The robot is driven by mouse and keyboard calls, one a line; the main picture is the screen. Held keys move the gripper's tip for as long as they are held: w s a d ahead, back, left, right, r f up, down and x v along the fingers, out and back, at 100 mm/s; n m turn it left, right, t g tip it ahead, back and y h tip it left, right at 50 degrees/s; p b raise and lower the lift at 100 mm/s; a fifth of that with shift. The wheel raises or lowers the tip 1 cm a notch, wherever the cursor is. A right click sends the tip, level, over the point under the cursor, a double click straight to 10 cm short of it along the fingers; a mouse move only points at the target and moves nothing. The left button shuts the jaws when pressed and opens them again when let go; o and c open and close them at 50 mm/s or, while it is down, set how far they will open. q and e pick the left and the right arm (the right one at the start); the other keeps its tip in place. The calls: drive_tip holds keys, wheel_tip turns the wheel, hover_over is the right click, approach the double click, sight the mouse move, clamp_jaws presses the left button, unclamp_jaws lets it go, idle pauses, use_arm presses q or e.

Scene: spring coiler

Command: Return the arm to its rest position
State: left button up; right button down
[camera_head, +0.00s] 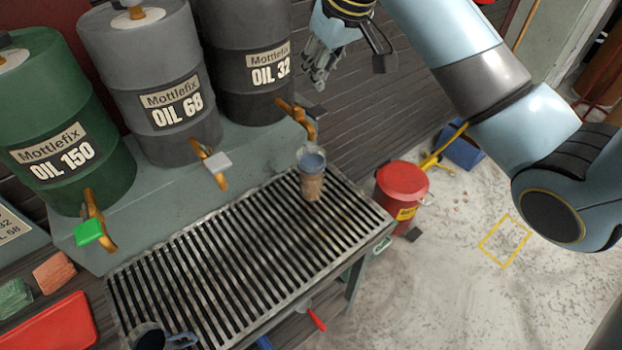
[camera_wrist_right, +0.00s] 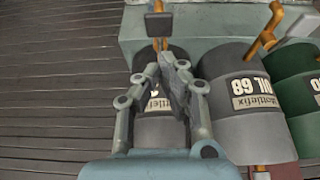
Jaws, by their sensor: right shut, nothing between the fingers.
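My right arm comes in from the right in the head view. Its gripper (camera_head: 322,68) is near the top, in front of the dark slatted wall and to the right of the OIL 32 drum (camera_head: 247,62). In the right wrist view the gripper (camera_wrist_right: 168,62) has its fingers together with nothing between them, and the drums appear upside down behind it. A clear cup with brownish contents (camera_head: 311,172) stands on the slatted metal grate (camera_head: 240,262), below and apart from the gripper. My left gripper is not in view.
The OIL 68 drum (camera_head: 150,85) and the green OIL 150 drum (camera_head: 62,120) stand on the shelf, with taps over the grate. A dark jug (camera_head: 150,337) is at the grate's near left. A red bin (camera_head: 401,190) stands on the floor to the right.

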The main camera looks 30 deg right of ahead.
drive_tip(key=shift+f, duration=0.1)
drive_tip(key=s+a+f+h, duration=0.1)
drive_tip(key=s+a+f, duration=0.15)
drive_tip(key=s, duration=1.05)
drive_tip(key=s+a+f, duration=0.1)
drive_tip(key=s+f, duration=0.2)
drive_tip(key=s, duration=1)
wheel_tip(320, 180, down, 39)
drive_tip(key=s+d+g+b, duration=0.1)
drive_tip(key=d+g+b, duration=0.15)
drive_tip(key=b, duration=1.05)
drive_tip(key=s+f+b, duration=0.5)
drive_tip(key=s+f, duration=0.4)
drive_tip(key=f, duration=0.4)
drive_tip(key=s+d+f+g+b, duration=0.1)
drive_tip(key=s+f+b, duration=0.5)
drive_tip(key=s+f, duration=0.4)
wheel_tip(320, 180, down, 5)
drive_tip(key=shift+s+r+m, duration=0.15)
drive_tip(key=shift+r+m, duration=0.05)
drive_tip(key=shift+m, duration=0.1)
drive_tip(key=shift+d, duration=0.1)
